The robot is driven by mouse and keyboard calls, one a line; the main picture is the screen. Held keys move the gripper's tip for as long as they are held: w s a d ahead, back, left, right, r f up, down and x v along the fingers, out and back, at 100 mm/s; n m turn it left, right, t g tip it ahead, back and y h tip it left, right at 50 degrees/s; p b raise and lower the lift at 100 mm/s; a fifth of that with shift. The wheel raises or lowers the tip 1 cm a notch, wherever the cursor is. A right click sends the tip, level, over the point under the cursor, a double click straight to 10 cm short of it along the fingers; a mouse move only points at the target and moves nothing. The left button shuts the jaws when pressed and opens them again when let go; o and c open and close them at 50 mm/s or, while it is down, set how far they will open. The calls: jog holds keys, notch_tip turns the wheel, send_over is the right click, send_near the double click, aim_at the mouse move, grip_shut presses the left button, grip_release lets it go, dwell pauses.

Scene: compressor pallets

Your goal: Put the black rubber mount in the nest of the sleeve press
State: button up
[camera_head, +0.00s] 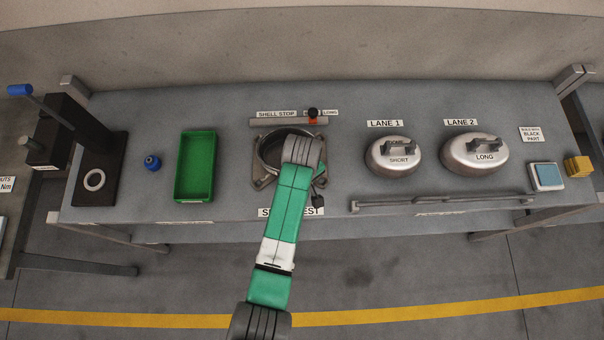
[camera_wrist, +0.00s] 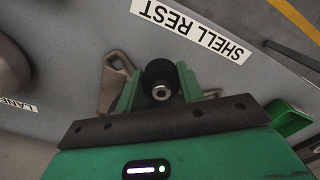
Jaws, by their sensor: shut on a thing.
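The black rubber mount (camera_wrist: 160,76), with a metal stud at its centre, is held between the two green fingers of my gripper (camera_wrist: 160,86) in the wrist view. My gripper is over the shell rest, near its label. In the head view my arm covers most of the gripper, and I cannot clearly make out the mount. The sleeve press (camera_head: 101,150) stands at the left end of the bench, a black column with a blue-knobbed lever. A pale ring, which looks like its nest (camera_head: 94,180), lies on the press base and appears empty.
A green tray (camera_head: 178,180) and a small blue part (camera_head: 152,162) lie between the press and the shell rest (camera_head: 262,183). Two metal shells, short (camera_head: 393,164) and long (camera_head: 462,161), stand on the right. A grey rail (camera_head: 440,202) runs along the front edge.

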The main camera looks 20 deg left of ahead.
jog(key=shift+f, duration=1.65)
jog(key=shift+f+b, duration=0.15)
jog(key=shift+b, duration=0.2)
jog(key=o, duration=0.7)
jog(key=shift+s, duration=0.1)
notch_tip(320, 180, up, 12)
jog(key=shift+r+p, duration=0.15)
jog(key=shift+p, duration=0.85)
